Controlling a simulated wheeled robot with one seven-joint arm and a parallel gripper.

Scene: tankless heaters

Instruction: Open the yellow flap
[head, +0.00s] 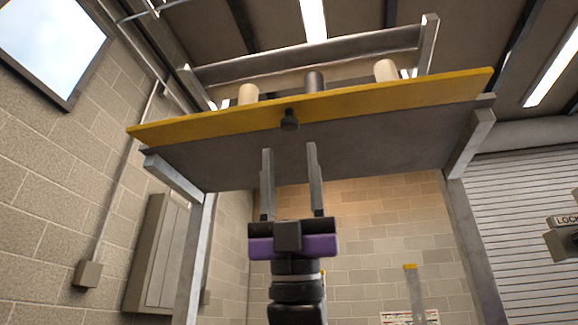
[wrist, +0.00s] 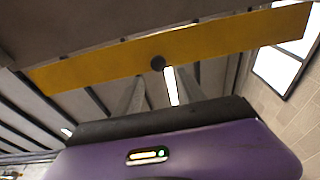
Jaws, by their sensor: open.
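The yellow flap (head: 350,101) is a long narrow panel along the front edge of a raised grey shelf, high in the head view. A dark round knob (head: 289,120) sits near its middle. My gripper (head: 289,148) is open and empty, its two fingers pointing up, below the knob and apart from it in the picture. In the wrist view the yellow flap (wrist: 215,44) crosses the top, with the knob (wrist: 158,63) near its middle. The blurred fingers reach up toward it there. I cannot tell the depth between fingertips and knob.
The grey shelf (head: 380,138) stands on metal posts (head: 467,225) at both sides. A grey wall cabinet (head: 158,255) is at left, a roller shutter (head: 525,215) at right. Space beneath the shelf looks clear.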

